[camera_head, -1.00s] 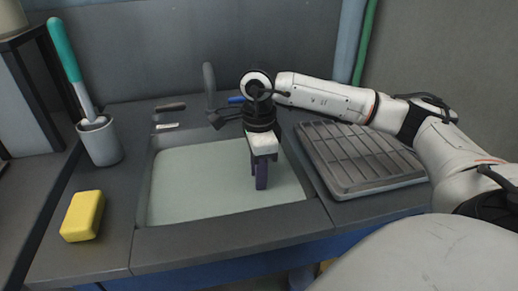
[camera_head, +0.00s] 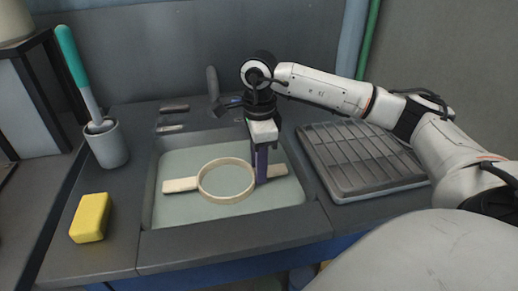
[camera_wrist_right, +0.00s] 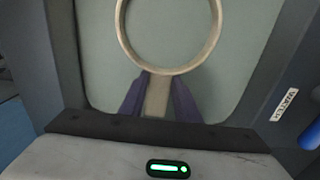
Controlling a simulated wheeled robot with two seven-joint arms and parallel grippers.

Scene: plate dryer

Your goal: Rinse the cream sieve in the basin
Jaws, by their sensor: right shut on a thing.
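The cream sieve (camera_head: 226,199), a round pale ring with a flat handle on each side, shows at or just above the grey-green water (camera_head: 180,213) in the basin (camera_head: 151,190). I cannot tell whether it touches the water. My right gripper (camera_head: 261,168) reaches down over the basin with its purple fingers closed around the sieve's right handle. In the right wrist view, the handle lies between both fingers (camera_wrist_right: 158,100), and the sieve ring (camera_wrist_right: 167,70) shows beyond them. My left gripper is out of view.
A tap (camera_head: 214,92) stands behind the basin. A ribbed drying rack (camera_head: 365,160) lies to the right. A yellow sponge (camera_head: 91,218) and a grey cup (camera_head: 107,146) holding a teal-handled brush (camera_head: 71,57) stand at the left. The front counter edge is clear.

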